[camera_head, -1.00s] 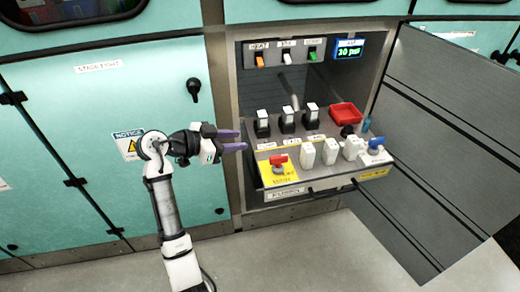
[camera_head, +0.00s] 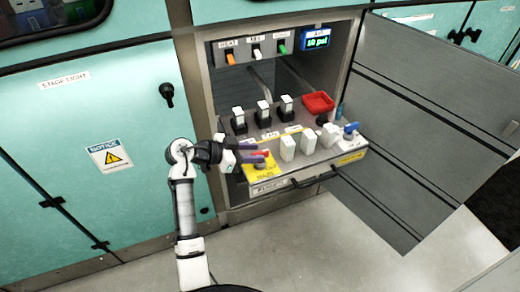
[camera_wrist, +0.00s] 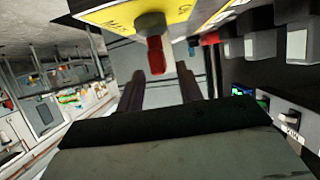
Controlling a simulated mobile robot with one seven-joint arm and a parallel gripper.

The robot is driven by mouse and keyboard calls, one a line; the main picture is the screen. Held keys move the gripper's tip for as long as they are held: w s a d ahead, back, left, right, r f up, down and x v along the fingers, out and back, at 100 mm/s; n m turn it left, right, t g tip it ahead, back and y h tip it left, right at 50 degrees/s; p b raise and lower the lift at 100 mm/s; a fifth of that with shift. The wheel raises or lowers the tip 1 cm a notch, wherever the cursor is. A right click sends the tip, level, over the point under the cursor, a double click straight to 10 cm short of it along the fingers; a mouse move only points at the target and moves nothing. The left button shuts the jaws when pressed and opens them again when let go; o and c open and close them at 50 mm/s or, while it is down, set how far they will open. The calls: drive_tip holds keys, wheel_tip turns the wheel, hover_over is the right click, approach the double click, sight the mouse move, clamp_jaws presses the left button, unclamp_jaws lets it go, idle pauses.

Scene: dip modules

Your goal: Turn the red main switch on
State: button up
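The red main switch (camera_head: 264,154) sits on a yellow plate (camera_head: 262,171) at the front left corner of the pulled-out panel. In the wrist view its red handle (camera_wrist: 155,56) stands out from a dark round base on the yellow plate (camera_wrist: 118,16). My gripper (camera_head: 254,153) is at the switch, with its purple fingers partly covering it in the head view. In the wrist view my gripper (camera_wrist: 162,76) is open, and the handle's end shows between the two fingertips, with gaps on both sides. I cannot tell whether a finger touches it.
White blocks (camera_head: 287,148) stand right of the switch, with black-and-white modules (camera_head: 263,114) behind them. A red tray (camera_head: 318,103) and a blue-handled switch (camera_head: 351,128) are farther right. A display (camera_head: 316,41) reads 10 psi. A bar handle (camera_head: 315,178) juts from the panel front.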

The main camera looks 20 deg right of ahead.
drive_tip(key=shift+x, duration=1.4)
drive_tip(key=shift+c, duration=0.3)
clamp_jaws()
